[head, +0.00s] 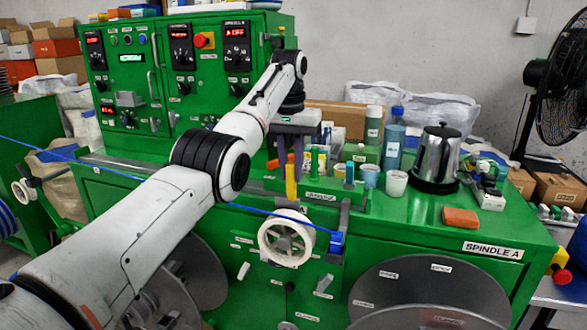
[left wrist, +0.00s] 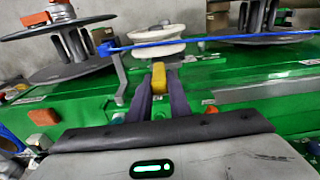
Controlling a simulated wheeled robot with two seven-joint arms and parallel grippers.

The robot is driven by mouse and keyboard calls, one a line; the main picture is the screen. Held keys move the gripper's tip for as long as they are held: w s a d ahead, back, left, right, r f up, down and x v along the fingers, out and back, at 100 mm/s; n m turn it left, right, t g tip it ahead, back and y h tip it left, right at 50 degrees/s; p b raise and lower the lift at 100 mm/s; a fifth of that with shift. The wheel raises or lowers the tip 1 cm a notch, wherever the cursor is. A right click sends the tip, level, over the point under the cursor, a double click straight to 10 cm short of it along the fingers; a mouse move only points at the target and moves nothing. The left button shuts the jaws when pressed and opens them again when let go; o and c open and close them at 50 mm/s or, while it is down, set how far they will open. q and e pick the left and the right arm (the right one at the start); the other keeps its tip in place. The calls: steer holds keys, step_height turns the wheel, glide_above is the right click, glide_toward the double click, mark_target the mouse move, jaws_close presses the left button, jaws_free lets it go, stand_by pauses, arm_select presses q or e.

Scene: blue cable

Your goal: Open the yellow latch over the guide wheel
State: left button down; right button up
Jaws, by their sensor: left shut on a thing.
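The yellow latch (head: 291,188) stands upright above and just behind the white guide wheel (head: 286,226) on the green machine. My left gripper (head: 290,172) reaches down from above, with its dark purple fingers on the latch. In the left wrist view the yellow latch (left wrist: 159,76) sits between the two fingertips of my left gripper (left wrist: 158,86), which is shut on it. The guide wheel (left wrist: 155,50) lies just beyond. The blue cable (head: 253,209) runs from the left, behind my arm, past the wheel to a blue piece (head: 337,238). My right gripper is not in view.
Bottles, cups and a steel pot (head: 437,156) crowd the bench top right of my gripper. An orange block (head: 460,217) lies near its front edge. A control cabinet (head: 130,75) rises behind my arm. Large grey reels (head: 425,285) sit below the bench edge.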

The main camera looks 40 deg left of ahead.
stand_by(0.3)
arm_select(q)
steer(key=c, duration=1.6)
jaws_free()
steer(key=shift+w+f, duration=0.1)
steer(key=shift+c, duration=0.2)
